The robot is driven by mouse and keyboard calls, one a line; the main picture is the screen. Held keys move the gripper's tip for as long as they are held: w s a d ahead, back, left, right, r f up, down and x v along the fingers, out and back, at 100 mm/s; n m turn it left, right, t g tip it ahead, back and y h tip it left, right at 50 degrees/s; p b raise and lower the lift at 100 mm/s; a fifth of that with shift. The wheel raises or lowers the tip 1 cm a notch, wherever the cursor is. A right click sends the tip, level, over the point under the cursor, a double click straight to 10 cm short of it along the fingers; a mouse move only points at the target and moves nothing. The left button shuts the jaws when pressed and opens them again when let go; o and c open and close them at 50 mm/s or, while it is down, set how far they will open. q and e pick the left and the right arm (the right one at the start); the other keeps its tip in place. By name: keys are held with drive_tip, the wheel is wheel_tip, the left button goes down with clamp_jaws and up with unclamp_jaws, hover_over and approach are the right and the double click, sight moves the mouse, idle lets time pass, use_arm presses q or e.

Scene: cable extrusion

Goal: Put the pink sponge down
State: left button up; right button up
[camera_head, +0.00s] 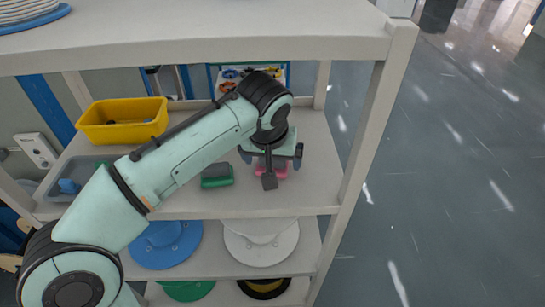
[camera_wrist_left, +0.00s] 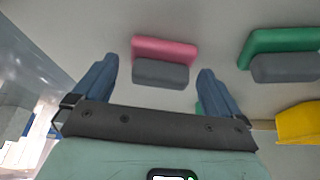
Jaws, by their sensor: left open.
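The pink sponge (camera_head: 281,172) lies on the middle shelf (camera_head: 310,190), partly hidden by my left gripper in the head view. In the left wrist view the pink sponge (camera_wrist_left: 165,50) shows its pink layer and a grey layer, lying flat on the shelf. My left gripper (camera_head: 271,154) is over it, pointing down at the shelf. In the wrist view its two blue fingers (camera_wrist_left: 157,68) are spread apart, one to each side of the sponge, with visible gaps; neither appears to touch it. My right gripper is not in view.
A green and grey sponge (camera_head: 216,177) lies left of the pink one. A yellow bin (camera_head: 122,134) and a grey tray (camera_head: 60,192) stand further left. The shelf above (camera_head: 200,55) and a right post (camera_head: 374,120) bound the space. Spools (camera_head: 165,245) fill the shelf below.

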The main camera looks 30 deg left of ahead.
use_arm(q)
drive_tip(key=v, duration=0.2)
drive_tip(key=shift+r, duration=0.35)
drive_tip(key=shift+s+d+f+b, duration=0.1)
drive_tip(key=shift+s+d+b, duration=0.45)
drive_tip(key=shift+s, duration=1.35)
drive_tip(key=shift+s+d+b, duration=0.3)
drive_tip(key=shift+s+d, duration=0.45)
drive_tip(key=shift+s, duration=1.15)
drive_tip(key=shift+s+d+b, duration=0.4)
drive_tip(key=shift+s+d, duration=0.25)
drive_tip(key=shift+s, duration=1.25)
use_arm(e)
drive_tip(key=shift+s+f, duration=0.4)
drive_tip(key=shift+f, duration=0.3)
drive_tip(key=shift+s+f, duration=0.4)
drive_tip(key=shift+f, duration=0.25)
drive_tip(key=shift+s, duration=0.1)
